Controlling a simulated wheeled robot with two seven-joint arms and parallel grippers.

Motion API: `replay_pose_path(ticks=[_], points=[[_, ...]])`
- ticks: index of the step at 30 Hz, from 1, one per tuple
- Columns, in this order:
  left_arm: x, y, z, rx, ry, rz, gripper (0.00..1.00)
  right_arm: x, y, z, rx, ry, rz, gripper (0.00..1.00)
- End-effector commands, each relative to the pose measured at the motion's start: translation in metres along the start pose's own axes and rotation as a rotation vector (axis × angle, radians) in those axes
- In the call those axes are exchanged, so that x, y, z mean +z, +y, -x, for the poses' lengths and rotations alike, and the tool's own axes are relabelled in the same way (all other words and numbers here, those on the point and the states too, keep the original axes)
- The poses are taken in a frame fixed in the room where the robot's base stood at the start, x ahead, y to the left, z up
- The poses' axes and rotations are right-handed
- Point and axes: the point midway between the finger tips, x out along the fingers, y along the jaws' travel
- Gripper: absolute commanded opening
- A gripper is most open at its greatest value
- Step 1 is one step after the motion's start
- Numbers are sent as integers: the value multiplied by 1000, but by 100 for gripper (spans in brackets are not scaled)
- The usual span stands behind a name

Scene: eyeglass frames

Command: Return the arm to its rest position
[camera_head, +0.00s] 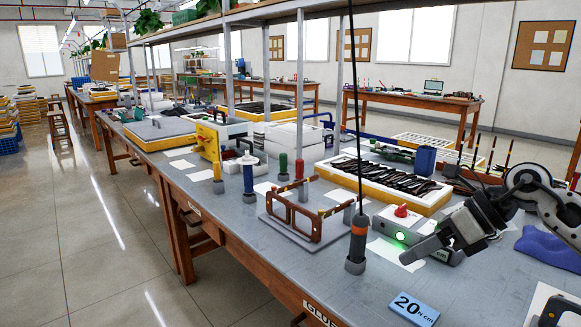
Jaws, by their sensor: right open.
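My right gripper (447,238) comes in from the right edge, its fingers pointing down and left above the workbench. It is open, with nothing seen between its fingers. A brown eyeglass frame (314,229) stands upright on a flat grey fixture (278,226), left of the gripper and apart from it. My left gripper is not in view.
A grey box with a red button (401,210) and a lit green light is close to the gripper. An orange-and-black driver (358,238) hangs on a cord. A yellow tray (425,207) holds dark frames.

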Motion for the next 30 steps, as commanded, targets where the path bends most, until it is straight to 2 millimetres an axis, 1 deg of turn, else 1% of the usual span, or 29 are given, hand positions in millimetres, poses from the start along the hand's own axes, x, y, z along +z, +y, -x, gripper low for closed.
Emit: replay_pose_path(ticks=[1, 2, 3, 5, 6, 7, 8, 9, 10, 11, 12, 14, 15, 17, 18, 20, 21, 23, 24, 25, 26, 27, 30], points=[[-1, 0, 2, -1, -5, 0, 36, 3, 19, -24, 87, -53, -34, 57], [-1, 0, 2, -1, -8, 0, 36, 5, 30, -37, 141, -94, -64, 57], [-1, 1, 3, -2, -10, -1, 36, 9, 50, -55, 226, -162, -116, 57], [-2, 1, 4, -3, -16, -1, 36, 17, 79, -78, 364, -278, -232, 57], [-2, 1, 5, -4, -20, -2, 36, 21, 97, -89, 453, -358, -330, 57], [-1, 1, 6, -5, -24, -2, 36, 24, 108, -94, 518, -418, -411, 57], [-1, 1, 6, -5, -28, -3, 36, 27, 117, -98, 577, -478, -498, 57], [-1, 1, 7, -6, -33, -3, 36, 29, 126, -102, 651, -552, -627, 57], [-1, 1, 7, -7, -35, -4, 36, 29, 131, -104, 701, -607, -730, 57], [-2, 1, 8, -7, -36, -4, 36, 29, 133, -105, 747, -660, -839, 57], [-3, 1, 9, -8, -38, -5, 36, 26, 133, -106, 800, -728, -990, 57], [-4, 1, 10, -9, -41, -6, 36, 15, 128, -108, 862, -821, -1235, 57], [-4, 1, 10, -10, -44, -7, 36, 4, 122, -111, 892, -878, -1407, 57], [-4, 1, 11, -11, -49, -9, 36, -20, 113, -116, 916, -954, -1674, 57], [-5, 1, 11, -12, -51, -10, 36, -41, 108, -121, 920, -996, -1859, 57], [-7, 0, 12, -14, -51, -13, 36, -76, 102, -130, 905, -1049, -2135, 57], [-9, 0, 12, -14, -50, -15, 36, -102, 102, -136, 882, -1074, -2311, 57], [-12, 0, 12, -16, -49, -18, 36, -140, 106, -145, 835, -1099, -2556, 57], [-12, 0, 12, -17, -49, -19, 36, -162, 111, -150, 800, -1107, -2692, 57], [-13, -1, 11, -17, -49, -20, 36, -176, 115, -153, 773, -1109, -2782, 57], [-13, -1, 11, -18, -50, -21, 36, -189, 120, -156, -740, 1099, 2830, 57], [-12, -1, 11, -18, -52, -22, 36, -204, 126, -159, -675, 1048, 2787, 57], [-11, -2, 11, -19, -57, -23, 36, -227, 137, -163, -576, 966, 2712, 57]])
